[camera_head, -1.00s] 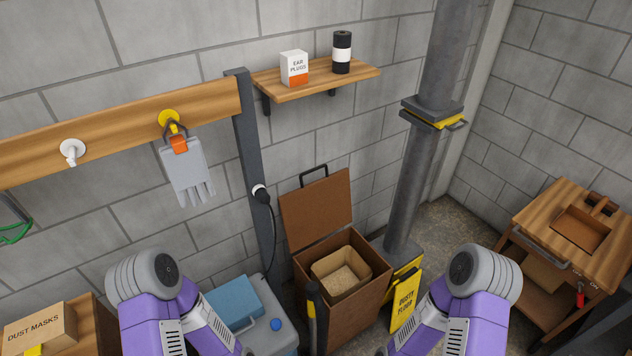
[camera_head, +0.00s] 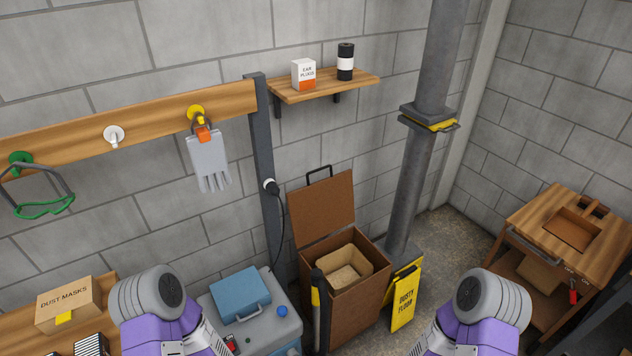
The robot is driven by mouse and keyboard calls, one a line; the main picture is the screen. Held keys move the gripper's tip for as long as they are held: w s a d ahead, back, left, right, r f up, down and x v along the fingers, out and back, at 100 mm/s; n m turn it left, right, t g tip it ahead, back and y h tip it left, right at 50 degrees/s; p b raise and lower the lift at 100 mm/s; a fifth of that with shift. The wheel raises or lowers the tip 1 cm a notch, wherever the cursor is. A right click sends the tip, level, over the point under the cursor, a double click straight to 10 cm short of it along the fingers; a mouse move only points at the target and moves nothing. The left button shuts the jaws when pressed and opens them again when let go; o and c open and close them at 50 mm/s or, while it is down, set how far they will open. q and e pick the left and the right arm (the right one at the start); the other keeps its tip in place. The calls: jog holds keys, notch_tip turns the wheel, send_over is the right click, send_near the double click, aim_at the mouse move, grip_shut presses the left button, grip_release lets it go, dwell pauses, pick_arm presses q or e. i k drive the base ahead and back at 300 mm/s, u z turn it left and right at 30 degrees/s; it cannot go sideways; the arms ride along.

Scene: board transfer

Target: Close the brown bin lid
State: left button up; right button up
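The brown bin (camera_head: 356,312) stands on the floor against the wall, right of the picture's middle. Its brown lid (camera_head: 322,208) is open, tilted up and back toward the wall, with a black handle (camera_head: 319,174) on its top edge. A lighter tan inner box (camera_head: 347,272) shows inside the bin. My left arm comes in at the bottom left and my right arm at the bottom right. Both are apart from the bin, and neither gripper shows in the picture.
A yellow "dusty floor" sign (camera_head: 404,297) stands right of the bin, before a grey pipe (camera_head: 409,185). A grey chest (camera_head: 266,315) with a blue case (camera_head: 240,291) is left. A wooden workbench (camera_head: 590,229) is right.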

aim_at(317, 209)
jog(key=u, duration=0.05)
jog(key=k, duration=0.65)
jog(key=z, duration=1.25)
jog(key=i, duration=2.25)
jog(key=u, duration=1.2)
